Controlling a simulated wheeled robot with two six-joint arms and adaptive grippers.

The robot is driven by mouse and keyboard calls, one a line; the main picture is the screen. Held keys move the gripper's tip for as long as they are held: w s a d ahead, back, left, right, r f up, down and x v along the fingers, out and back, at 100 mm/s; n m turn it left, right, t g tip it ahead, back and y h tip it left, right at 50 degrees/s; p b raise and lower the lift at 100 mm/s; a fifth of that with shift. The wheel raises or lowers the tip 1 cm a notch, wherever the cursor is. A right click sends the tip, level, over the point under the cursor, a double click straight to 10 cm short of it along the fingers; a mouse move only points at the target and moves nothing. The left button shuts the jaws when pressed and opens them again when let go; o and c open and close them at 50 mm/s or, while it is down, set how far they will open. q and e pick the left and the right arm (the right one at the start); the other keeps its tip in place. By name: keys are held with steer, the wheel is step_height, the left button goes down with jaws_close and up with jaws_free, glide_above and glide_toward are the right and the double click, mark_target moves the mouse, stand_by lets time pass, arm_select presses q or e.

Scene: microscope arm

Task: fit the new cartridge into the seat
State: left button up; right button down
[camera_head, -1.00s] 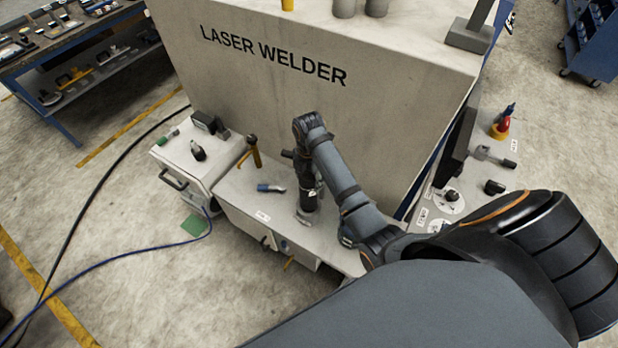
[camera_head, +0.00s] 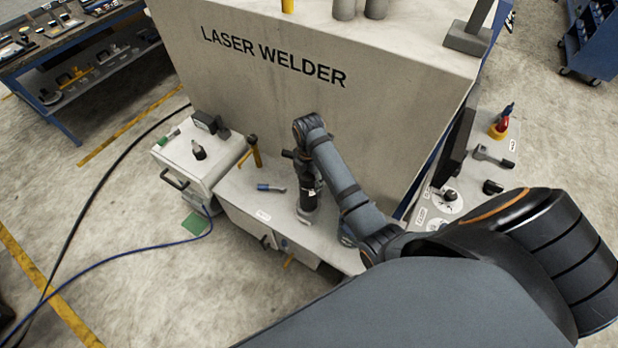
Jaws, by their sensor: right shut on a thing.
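My right arm comes in from the lower right. Its forearm reaches up over the low bench, and the wrist bends down in front of the laser welder. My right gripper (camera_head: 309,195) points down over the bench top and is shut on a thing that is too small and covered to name. A pale round base (camera_head: 305,216) shows just under the gripper; I cannot tell whether it is the seat or whether the held thing touches it. I cannot pick out the new cartridge for sure. A dark upright piece (camera_head: 199,153) stands on the white cabinet at the left. My left gripper is not in view.
The large laser welder housing (camera_head: 300,110) rises behind the bench (camera_head: 238,194). A side bench at the right holds a dark cylinder (camera_head: 492,187) and a white disc (camera_head: 447,203).

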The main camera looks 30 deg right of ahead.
mark_target(309, 194)
steer(key=shift+r, duration=0.1)
steer(key=shift+p, duration=0.5)
steer(key=shift+f+b, duration=2.15)
steer(key=shift+f, duration=2.7)
steer(key=shift+c, duration=2.4)
jaws_free()
steer(key=shift+o, duration=0.6)
step_height(309, 194, up, 12)
